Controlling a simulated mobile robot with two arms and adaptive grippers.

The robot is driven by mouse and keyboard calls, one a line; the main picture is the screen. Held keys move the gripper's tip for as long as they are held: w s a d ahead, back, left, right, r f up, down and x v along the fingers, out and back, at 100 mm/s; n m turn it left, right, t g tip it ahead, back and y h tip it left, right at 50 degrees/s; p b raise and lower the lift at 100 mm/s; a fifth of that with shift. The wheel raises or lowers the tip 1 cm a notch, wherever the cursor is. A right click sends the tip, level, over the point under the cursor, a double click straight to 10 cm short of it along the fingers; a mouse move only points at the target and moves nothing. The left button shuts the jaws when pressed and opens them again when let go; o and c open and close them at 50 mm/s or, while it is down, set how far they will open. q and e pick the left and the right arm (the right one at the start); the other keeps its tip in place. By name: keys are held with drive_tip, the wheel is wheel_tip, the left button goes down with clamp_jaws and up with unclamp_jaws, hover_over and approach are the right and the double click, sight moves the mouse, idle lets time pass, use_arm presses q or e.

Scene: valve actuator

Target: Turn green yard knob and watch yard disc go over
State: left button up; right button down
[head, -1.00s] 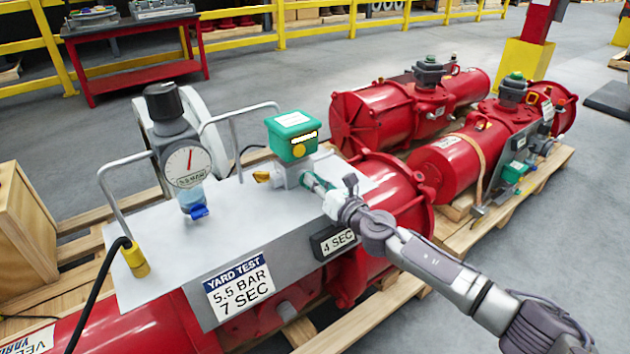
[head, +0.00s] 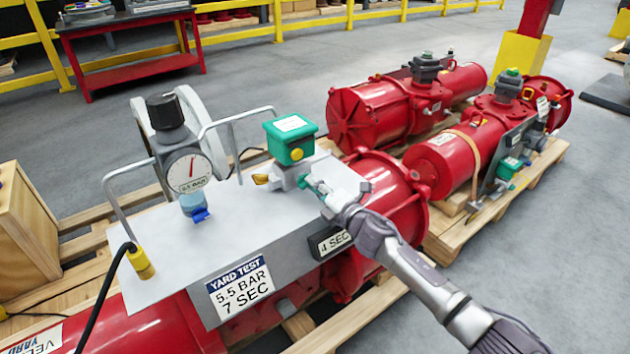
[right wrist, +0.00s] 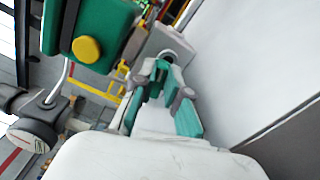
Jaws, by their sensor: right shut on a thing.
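The green box (head: 289,138) with a white label on top stands on the grey panel in the head view. The round yellow disc (head: 297,154) is on its front face; it also shows in the right wrist view (right wrist: 87,49). Below it is a small grey valve body (head: 288,175) with a yellow piece (head: 261,179) on its left. My right gripper (head: 308,184) is at the right side of this body, shut on the green yard knob, which the fingers mostly hide. Its green-padded fingers (right wrist: 162,72) show in the right wrist view. My left gripper is out of view.
A pressure gauge (head: 188,174) with a black knob stands left on the panel, between bent metal rails (head: 118,190). A yard test sign (head: 240,288) is on the front. Other red actuators (head: 400,110) lie on pallets behind. A black cable (head: 100,290) hangs at left.

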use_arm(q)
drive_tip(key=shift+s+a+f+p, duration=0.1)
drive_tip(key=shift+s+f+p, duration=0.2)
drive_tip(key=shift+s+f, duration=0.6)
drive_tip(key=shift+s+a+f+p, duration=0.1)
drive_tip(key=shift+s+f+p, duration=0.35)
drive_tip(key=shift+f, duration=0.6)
use_arm(e)
drive_tip(key=shift+f+m, duration=0.2)
drive_tip(key=shift+m, duration=1.4)
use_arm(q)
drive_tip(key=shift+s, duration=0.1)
use_arm(e)
drive_tip(key=c, duration=1.2)
unclamp_jaws()
drive_tip(key=shift+d, duration=0.1)
